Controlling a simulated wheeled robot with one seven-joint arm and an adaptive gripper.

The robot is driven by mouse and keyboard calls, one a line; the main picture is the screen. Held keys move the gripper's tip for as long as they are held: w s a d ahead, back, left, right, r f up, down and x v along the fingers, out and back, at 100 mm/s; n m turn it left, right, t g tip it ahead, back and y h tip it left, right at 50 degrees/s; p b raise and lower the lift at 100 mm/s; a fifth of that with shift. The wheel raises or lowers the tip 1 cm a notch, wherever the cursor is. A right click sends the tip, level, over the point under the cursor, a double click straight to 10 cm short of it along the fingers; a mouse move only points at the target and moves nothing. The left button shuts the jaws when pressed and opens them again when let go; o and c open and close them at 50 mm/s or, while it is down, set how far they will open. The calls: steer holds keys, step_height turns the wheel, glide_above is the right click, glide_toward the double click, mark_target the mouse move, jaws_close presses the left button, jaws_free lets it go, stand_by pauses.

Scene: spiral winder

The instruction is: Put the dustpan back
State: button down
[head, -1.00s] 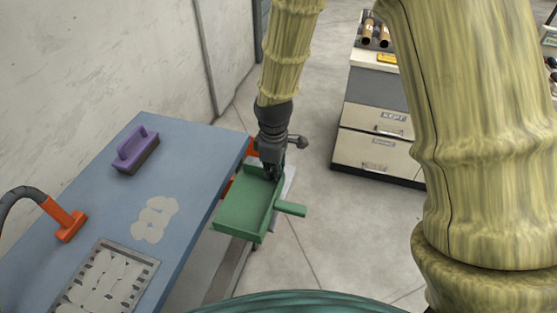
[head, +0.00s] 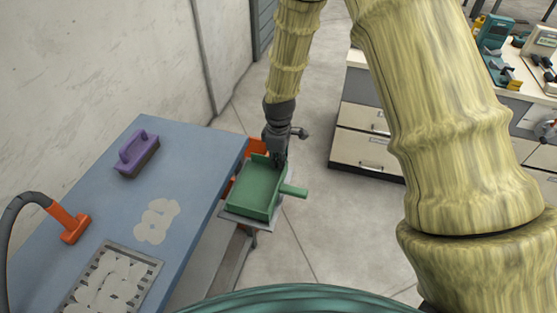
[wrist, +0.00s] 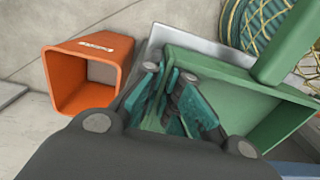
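The green dustpan (head: 255,192) is just off the right edge of the blue table in the head view, over a grey plate (head: 246,222). I cannot tell whether it rests on the plate or hangs just above it. Its handle (head: 294,190) points right. My gripper (head: 275,158) is at the far wall of the dustpan. In the wrist view my gripper (wrist: 178,105) has its teal fingers on either side of the wall of the dustpan (wrist: 240,88), closed on it. The grey plate (wrist: 205,45) shows behind the dustpan there.
An orange bin (wrist: 82,78) stands beside the plate; its edge shows in the head view (head: 256,146). The blue table (head: 105,205) carries a purple-handled brush (head: 137,153), an orange nozzle (head: 73,227), pale patches and a grate (head: 110,280). Drawer cabinets (head: 365,150) stand beyond open floor.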

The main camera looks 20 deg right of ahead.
steer(key=shift+f, duration=0.1)
steer(key=shift+f, duration=0.2)
steer(key=c, duration=1.6)
jaws_free()
steer(key=shift+c, duration=0.2)
steer(key=shift+r, duration=0.15)
step_height(320, 180, up, 12)
steer(key=b, duration=0.2)
steer(key=shift+w+d, duration=0.1)
